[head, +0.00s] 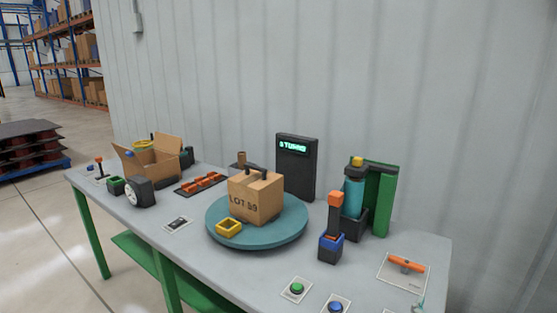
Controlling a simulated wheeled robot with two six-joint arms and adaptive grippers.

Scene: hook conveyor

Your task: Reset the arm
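Neither of my grippers is in the head view. An upright lever with an orange top (335,199) stands in a blue and black base (330,247) right of the turntable. An orange bar handle (406,264) lies on a pale plate at the table's right end. I cannot tell which of these, if either, is the arm. A teal cylinder with a yellow cap (354,193) stands in a dark holder beside a green upright post (380,198).
The grey table (185,252) stands along a corrugated wall. A teal turntable (285,234) carries a cardboard box (255,198) and a yellow square ring (229,228). A dark display panel (296,170) stands behind. Green (296,288) and blue (336,306) buttons sit near the front edge.

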